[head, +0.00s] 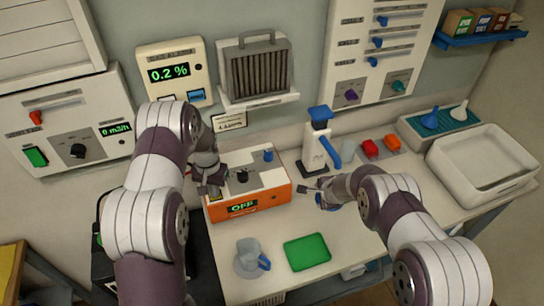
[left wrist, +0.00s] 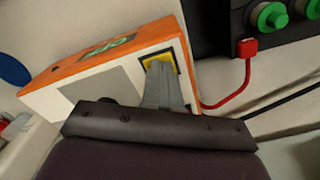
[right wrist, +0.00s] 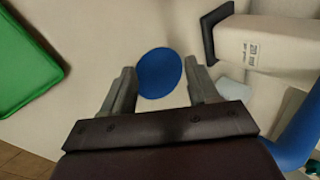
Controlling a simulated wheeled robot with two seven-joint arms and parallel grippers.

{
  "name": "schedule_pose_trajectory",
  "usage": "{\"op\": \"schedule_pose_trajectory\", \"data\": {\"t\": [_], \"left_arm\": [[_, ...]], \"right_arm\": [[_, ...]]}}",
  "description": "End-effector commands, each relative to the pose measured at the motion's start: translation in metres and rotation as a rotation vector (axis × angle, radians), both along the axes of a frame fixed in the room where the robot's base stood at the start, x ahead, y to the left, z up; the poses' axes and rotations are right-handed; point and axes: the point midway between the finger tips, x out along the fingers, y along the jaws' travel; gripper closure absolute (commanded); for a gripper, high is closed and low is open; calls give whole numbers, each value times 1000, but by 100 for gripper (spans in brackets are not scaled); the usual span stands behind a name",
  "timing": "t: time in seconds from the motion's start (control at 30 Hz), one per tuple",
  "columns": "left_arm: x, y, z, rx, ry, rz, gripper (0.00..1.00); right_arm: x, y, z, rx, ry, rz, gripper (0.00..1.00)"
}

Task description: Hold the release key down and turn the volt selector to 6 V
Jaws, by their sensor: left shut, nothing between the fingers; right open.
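The orange and white box (head: 268,196) on the bench has an "OFF" display on its front. A black knob (head: 242,176), apparently the volt selector, is on its top, partly hidden behind my gripper in the left wrist view. A yellow-edged key (left wrist: 175,57), apparently the release key, is under my left fingertips. My left gripper (head: 214,193) is shut and empty, its tips (left wrist: 159,70) over the key; whether it is pressed down I cannot tell. My right gripper (head: 312,196) is open and empty, right of the box, above a blue disc (right wrist: 160,73).
A white dispenser with a blue top (head: 319,140) stands behind my right gripper. A mug (head: 248,250) and green tray (head: 307,251) are in front of the box. A blue knob (head: 268,155) is at the box's back. A red plug and lead (left wrist: 247,50) are beside the box.

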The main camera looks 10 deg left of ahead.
Motion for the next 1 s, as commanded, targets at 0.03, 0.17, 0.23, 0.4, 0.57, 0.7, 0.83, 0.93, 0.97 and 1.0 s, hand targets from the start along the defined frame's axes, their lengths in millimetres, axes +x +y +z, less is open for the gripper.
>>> {"op": "schedule_pose_trajectory", "data": {"t": [0.03,0.17,0.23,0.4,0.57,0.7,0.83,0.93,0.97,1.0], "left_arm": [[0,0,0,0,1,0,100],[0,0,0,0,1,0,100],[0,0,0,0,1,0,100],[0,0,0,0,1,0,100],[0,0,0,0,1,0,100],[0,0,-1,0,1,0,100],[0,0,0,0,1,0,100],[0,0,0,0,1,0,100],[0,0,0,0,1,0,100],[0,0,0,0,1,0,100]], "right_arm": [[-8,12,0,133,79,-97,40],[-15,55,18,538,248,-320,40],[-8,73,38,738,293,-401,40],[12,91,81,1075,324,-513,40],[22,97,93,1179,324,-540,40],[35,116,83,1181,325,-541,40],[51,139,71,1180,324,-540,40],[63,154,63,1179,324,-540,40],[66,158,62,1180,323,-539,40],[68,164,58,1178,324,-539,40]]}}
